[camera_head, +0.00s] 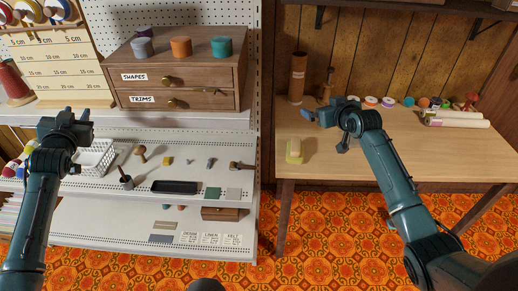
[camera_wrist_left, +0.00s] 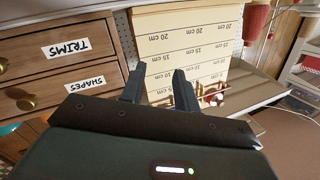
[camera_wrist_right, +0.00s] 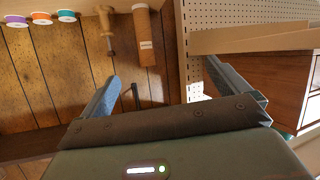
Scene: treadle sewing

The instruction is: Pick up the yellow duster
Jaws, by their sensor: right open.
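My left gripper (camera_head: 76,114) is in front of the shelf unit at left, far from the duster. Its fingers (camera_wrist_left: 157,85) are apart and empty.
The wooden table (camera_head: 345,165) has bare room around the duster. A brown cylinder (camera_head: 298,77), spools and white rolls (camera_head: 455,119) stand along its back and right. A drawer cabinet (camera_head: 180,68) and shelves with a black tray (camera_head: 175,187) are at left.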

